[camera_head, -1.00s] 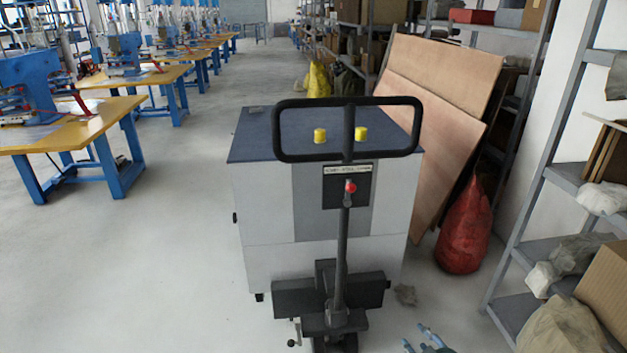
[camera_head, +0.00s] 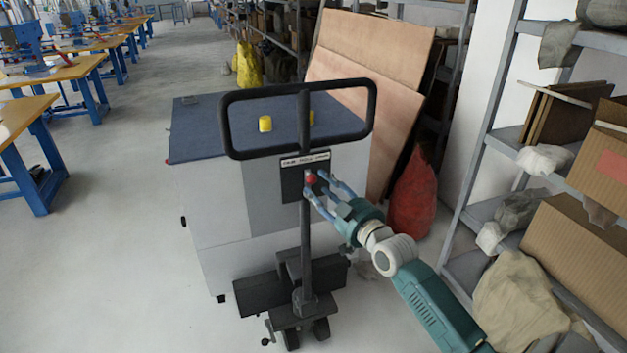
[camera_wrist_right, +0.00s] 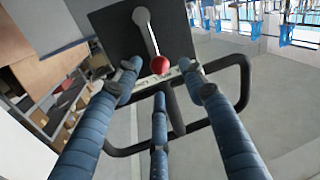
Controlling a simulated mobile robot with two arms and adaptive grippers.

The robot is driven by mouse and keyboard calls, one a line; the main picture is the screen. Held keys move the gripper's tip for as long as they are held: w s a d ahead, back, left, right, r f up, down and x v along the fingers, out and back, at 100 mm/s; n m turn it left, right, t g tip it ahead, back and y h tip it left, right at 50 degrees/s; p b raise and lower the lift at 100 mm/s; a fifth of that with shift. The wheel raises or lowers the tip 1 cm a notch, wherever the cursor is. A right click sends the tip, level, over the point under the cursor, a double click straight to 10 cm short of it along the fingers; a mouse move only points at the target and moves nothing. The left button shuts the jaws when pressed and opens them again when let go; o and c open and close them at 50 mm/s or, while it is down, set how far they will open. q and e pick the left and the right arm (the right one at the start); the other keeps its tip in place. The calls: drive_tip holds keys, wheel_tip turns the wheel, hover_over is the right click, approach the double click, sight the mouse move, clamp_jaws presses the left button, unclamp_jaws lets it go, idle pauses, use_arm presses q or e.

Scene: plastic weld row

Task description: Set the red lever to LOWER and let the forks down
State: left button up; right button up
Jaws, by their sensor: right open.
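The red lever's round knob (camera_head: 311,179) sits in front of a dark plate (camera_head: 291,186) below the black loop handle (camera_head: 299,88) of a pallet truck. The wrist view shows the red knob (camera_wrist_right: 159,65) on a thin rod from a grey pivot (camera_wrist_right: 141,16). My right gripper (camera_head: 320,185) is open at the lever; its blue fingers (camera_wrist_right: 159,84) spread around the knob without closing on it. The plate's lettering is too small to read surely. The forks are hidden behind the truck's dark base (camera_head: 262,295). My left gripper is not in view.
A grey cabinet with a blue top (camera_head: 205,135) stands just behind the truck. A red sack (camera_head: 412,200) and leaning boards (camera_head: 375,75) are to its right. Shelving with boxes (camera_head: 580,245) lines the right side. Floor at left (camera_head: 110,270) is clear.

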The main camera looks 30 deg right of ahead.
sight(315, 181)
drive_tip(key=shift+w+d, duration=0.1)
drive_tip(key=shift+w, duration=1.9)
clamp_jaws()
